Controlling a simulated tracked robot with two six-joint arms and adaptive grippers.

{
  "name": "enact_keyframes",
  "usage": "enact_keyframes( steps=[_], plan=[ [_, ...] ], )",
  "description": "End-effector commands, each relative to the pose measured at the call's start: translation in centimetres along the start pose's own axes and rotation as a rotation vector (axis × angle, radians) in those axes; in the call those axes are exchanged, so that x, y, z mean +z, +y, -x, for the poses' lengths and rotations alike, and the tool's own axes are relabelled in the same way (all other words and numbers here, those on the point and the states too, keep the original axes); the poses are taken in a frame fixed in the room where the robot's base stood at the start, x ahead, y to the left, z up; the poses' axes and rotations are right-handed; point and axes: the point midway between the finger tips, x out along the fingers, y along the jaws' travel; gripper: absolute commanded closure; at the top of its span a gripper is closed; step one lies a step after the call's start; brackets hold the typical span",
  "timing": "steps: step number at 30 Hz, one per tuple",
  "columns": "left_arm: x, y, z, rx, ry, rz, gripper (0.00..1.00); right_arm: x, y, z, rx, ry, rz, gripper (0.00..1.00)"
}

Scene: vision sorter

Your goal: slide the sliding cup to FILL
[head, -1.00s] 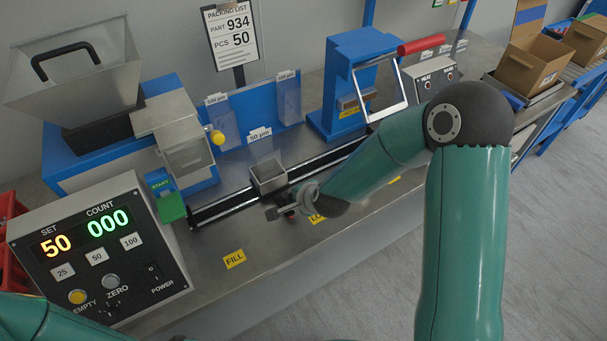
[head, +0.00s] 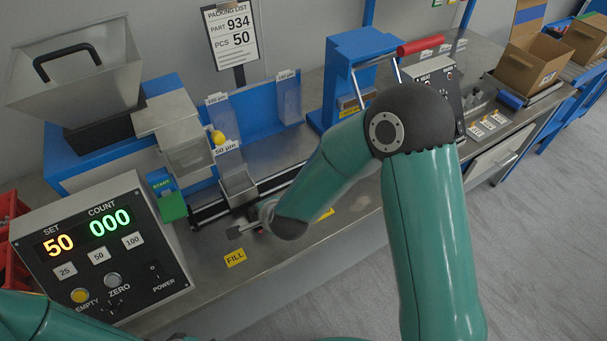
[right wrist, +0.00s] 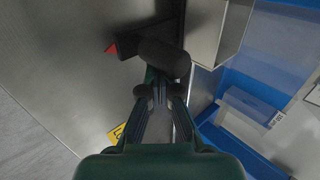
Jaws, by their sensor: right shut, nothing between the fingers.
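The sliding cup (head: 238,186), a grey metal box with a 50 µm tag above it, sits on the dark rail (head: 208,211) towards its left end. The yellow FILL label (head: 235,258) is on the bench front, slightly left of the cup. My right gripper (head: 243,230) is shut and empty, just in front of the cup. In the right wrist view, its closed fingers (right wrist: 161,92) are at a dark round knob (right wrist: 163,60), with a red pointer (right wrist: 112,48) beside it; whether they touch is unclear. My left gripper is out of view.
The counter box (head: 98,250) reads SET 50 and COUNT 000. The hopper (head: 75,75) and its metal chute (head: 188,150) stand behind the rail's left end. A green START part (head: 172,207) is by the rail end. The blue sealer frame (head: 345,75) stands right.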

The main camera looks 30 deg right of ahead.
Motion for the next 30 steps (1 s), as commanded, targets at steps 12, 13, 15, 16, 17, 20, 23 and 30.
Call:
enact_keyframes(
  steps=[12,13,15,16,17,20,23,30],
  plan=[
    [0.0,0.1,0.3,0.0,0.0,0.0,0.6,3.9,0.0,0.0,0.001,-0.002,0.003,1.0],
    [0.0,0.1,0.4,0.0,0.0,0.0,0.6,4.2,0.0,0.0,0.0,-0.003,0.003,1.0],
    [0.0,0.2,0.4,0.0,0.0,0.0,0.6,4.8,0.0,0.1,0.0,-0.003,0.003,1.0],
    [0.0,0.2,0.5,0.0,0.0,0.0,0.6,5.1,0.0,0.1,0.0,-0.002,0.003,1.0],
    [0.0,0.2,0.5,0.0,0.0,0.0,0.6,5.4,0.0,0.1,0.0,-0.003,0.003,1.0],
    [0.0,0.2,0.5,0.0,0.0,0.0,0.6,5.4,0.0,0.0,0.0,-0.001,0.001,1.0],
    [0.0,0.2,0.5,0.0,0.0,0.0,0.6,5.5,0.0,0.0,0.0,-0.001,0.001,1.0],
    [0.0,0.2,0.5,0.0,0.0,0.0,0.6,6.0,0.0,0.0,0.0,0.0,0.001,1.0]
  ],
)
